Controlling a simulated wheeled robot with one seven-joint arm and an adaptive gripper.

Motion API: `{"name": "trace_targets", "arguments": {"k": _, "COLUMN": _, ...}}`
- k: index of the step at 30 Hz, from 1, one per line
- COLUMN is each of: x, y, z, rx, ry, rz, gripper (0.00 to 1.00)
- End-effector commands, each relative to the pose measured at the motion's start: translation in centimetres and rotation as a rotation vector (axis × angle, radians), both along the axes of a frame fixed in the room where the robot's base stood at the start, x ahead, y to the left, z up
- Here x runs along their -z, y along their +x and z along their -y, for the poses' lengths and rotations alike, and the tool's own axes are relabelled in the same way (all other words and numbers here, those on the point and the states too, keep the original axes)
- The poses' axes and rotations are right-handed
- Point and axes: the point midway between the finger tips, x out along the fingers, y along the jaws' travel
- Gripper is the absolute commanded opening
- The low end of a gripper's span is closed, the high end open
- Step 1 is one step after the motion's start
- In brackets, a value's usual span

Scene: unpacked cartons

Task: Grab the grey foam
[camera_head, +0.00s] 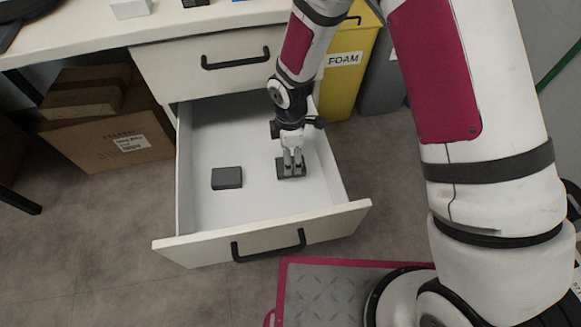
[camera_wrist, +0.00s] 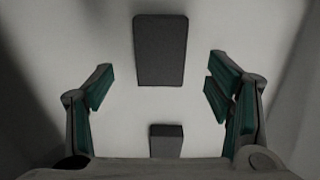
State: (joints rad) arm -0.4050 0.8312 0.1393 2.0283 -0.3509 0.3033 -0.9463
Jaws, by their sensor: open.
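Two dark grey foam-like blocks lie apart on the white floor of the open drawer (camera_head: 265,226). One block (camera_head: 226,178) lies left of my gripper in the head view. The other block (camera_head: 291,173) is right at my fingertips, partly hidden by them. My gripper (camera_head: 292,160) points down into the drawer, open and empty. In the wrist view, my gripper's fingers (camera_wrist: 160,78) are spread wide. A larger dark block (camera_wrist: 160,50) shows between and beyond the tips, and a smaller-looking block (camera_wrist: 166,140) shows near the gripper's base, its lower edge cut off.
Drawer walls enclose the gripper, with the front panel and its black handle (camera_head: 268,246) nearest. A closed drawer (camera_head: 215,62) is above. A yellow bin (camera_head: 348,75) marked FOAM stands behind right. Cardboard boxes (camera_head: 112,140) stand at left. The drawer floor around the blocks is clear.

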Motion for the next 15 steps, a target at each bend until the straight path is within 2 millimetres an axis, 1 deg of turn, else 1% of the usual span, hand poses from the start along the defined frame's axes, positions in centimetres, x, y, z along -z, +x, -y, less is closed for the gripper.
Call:
{"name": "trace_targets", "arguments": {"k": 1, "x": 0.7, "y": 0.0, "z": 0.0, "rx": 0.000, "ry": -0.001, "rz": -0.002, "gripper": 0.73}}
{"name": "trace_targets", "arguments": {"k": 9, "x": 4.4, "y": 0.0, "z": 0.1, "rx": 0.000, "ry": 0.000, "rz": -0.002, "gripper": 0.73}}
{"name": "trace_targets", "arguments": {"k": 12, "x": 4.7, "y": 0.0, "z": 0.1, "rx": 0.001, "ry": -0.001, "rz": -0.001, "gripper": 0.73}}
{"name": "trace_targets", "arguments": {"k": 15, "x": 4.6, "y": 0.0, "z": 0.1, "rx": 0.001, "ry": -0.001, "rz": -0.001, "gripper": 0.73}}
